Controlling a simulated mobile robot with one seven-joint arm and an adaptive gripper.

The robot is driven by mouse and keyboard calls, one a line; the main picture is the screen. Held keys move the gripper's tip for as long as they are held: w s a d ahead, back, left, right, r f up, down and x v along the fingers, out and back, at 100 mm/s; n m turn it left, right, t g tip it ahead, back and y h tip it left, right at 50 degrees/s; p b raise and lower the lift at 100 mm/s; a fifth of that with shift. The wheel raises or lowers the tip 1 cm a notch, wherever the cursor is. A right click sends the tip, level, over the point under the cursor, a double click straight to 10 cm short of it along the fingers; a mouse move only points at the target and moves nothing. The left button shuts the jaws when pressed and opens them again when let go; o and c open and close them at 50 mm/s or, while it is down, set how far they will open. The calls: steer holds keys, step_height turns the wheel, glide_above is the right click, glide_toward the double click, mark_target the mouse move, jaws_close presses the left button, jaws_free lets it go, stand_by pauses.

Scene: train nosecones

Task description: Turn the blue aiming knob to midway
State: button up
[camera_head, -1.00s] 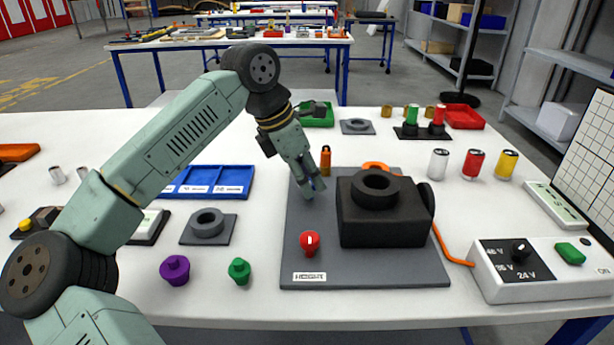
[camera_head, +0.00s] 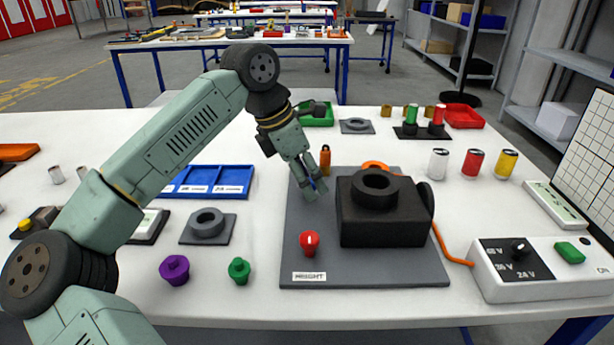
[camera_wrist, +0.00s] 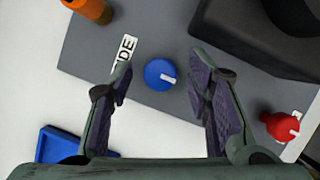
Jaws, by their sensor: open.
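The blue aiming knob (camera_wrist: 158,74) shows in the wrist view as a round disc with a white pointer mark, which points right. It sits on the grey base plate (camera_wrist: 100,38) beside a partly hidden label (camera_wrist: 125,52). My gripper (camera_wrist: 164,82) is open, with one finger on each side of the knob and a gap on both sides. In the head view my gripper (camera_head: 318,190) points down over the left part of the plate (camera_head: 365,268), and only a trace of blue shows between its fingers.
A black box (camera_head: 385,222) with a ring on top stands right of my gripper. A red knob (camera_head: 310,243) sits in front. An orange bottle-like object (camera_head: 325,160) stands behind. A blue tray (camera_head: 212,181) lies to the left. A white control box (camera_head: 540,270) is at the right.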

steer(key=v, duration=1.2)
steer(key=shift+s+f, duration=0.1)
